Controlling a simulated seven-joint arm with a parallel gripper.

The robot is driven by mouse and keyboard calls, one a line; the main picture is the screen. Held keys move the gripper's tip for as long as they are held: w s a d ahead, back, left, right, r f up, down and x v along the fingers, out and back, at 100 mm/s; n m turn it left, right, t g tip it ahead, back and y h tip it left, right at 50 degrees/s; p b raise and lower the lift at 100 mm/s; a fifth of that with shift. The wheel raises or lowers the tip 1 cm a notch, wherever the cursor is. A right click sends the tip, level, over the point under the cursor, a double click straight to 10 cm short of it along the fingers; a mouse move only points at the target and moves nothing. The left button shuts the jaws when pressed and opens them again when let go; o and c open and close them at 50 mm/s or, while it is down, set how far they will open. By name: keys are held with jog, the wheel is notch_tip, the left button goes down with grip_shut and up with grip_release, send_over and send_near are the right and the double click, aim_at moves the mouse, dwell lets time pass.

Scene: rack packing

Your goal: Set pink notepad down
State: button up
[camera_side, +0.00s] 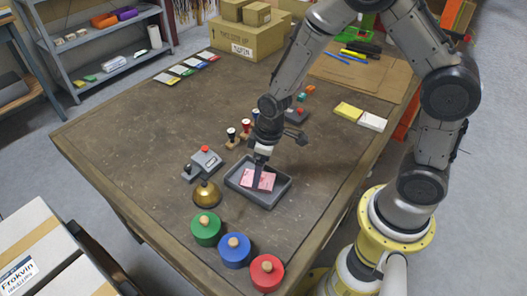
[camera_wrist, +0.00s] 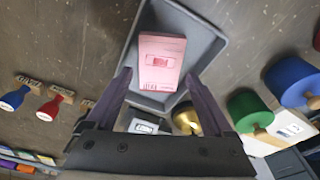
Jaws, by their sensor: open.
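The pink notepad (camera_side: 262,180) lies in a grey tray (camera_side: 285,191) on the table. In the wrist view the notepad (camera_wrist: 160,62) rests on the floor of the tray (camera_wrist: 203,30), with a red-framed label and dark print on its face. My gripper (camera_side: 258,176) is over the tray, low and close to the notepad. In the wrist view the fingers of my gripper (camera_wrist: 158,82) are spread apart, on either side of the notepad's near end. Whether the fingertips touch it cannot be told.
Left of the tray are a brass bell (camera_side: 206,195) and a grey device with a red button (camera_side: 205,160). Stamps (camera_side: 231,138) stand behind.

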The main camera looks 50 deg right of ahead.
notch_tip(320, 180, up, 9)
jog(key=s, duration=0.1)
notch_tip(320, 180, up, 9)
jog(key=m+t, duration=0.2)
send_over(265, 181)
jog(key=s+d, duration=0.2)
jog(key=s, duration=0.3)
jog(key=s+d+r+m+t, duration=0.2)
jog(key=s+r, duration=0.4)
jog(key=s, duration=0.6)
jog(key=shift+d+m+h, duration=0.4)
jog(key=shift+d, duration=0.05)
jog(key=shift+w+r, duration=0.1)
jog(key=shift+r, duration=0.05)
